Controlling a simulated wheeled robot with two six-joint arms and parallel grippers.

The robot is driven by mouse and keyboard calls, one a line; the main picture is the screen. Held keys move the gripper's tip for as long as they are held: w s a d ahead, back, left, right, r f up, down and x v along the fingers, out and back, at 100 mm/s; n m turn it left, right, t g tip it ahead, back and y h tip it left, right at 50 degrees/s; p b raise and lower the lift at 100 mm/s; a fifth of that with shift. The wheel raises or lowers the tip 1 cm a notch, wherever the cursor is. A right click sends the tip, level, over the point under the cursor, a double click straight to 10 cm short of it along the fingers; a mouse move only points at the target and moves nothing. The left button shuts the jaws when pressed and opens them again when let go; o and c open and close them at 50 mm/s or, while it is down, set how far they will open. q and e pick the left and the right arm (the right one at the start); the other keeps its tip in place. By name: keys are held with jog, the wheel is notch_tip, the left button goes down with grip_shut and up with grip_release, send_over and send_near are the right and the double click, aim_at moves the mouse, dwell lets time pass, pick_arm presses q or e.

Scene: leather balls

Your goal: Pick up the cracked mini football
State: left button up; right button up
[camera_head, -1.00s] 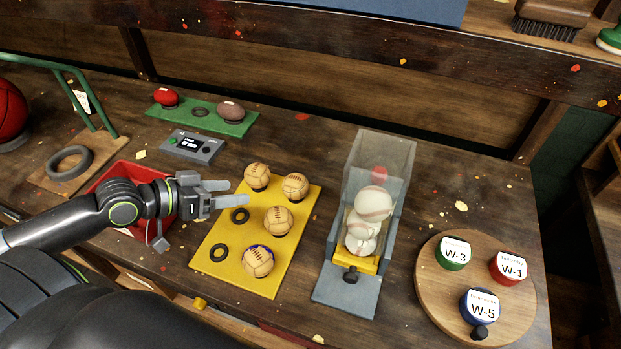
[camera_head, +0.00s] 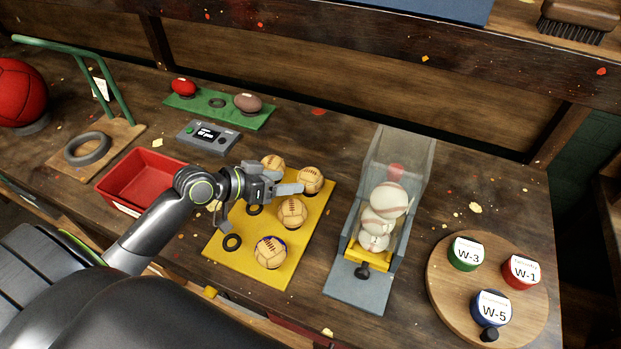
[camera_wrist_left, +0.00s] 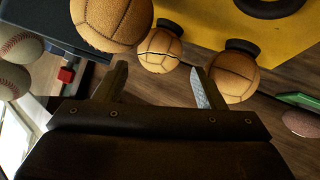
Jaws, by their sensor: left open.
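Several tan mini footballs stand on black rings on a yellow board (camera_head: 226,250). In the left wrist view, one ball (camera_wrist_left: 160,52) has a dark crack line across it and lies ahead, between the directions of the two fingers. It appears to be the back-right ball (camera_head: 311,179) in the head view. My left gripper (camera_head: 285,179) is open and empty, just left of that ball; its open jaws (camera_wrist_left: 158,85) also show in the wrist view. The back-left ball (camera_head: 272,162) is partly hidden behind the gripper. The middle ball (camera_head: 291,212) is close in front. My right gripper is not in view.
A front ball (camera_head: 270,253) with blue edging stands on the board. A clear-sided dispenser (camera_head: 365,290) with baseballs stands to the right. A red bin (camera_head: 140,178) is left. A grey display box (camera_head: 208,137) and green mat (camera_head: 262,119) are behind.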

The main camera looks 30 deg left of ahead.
aim_at(300, 178)
pick_arm(q)
jog(key=shift+w+d+f, duration=0.3)
jog(key=shift+w+d, duration=0.1)
jog(key=shift+w, duration=0.15)
jog(key=p+x, duration=0.1)
jog(key=x, duration=0.3)
jog(key=shift+w+r+p, duration=0.1)
jog(key=shift+w+p, duration=0.2)
jog(key=shift+w, duration=0.05)
jog(key=shift+w+d+f, duration=0.2)
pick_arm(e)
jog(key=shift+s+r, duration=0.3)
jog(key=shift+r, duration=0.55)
pick_arm(q)
jog(key=c, duration=0.7)
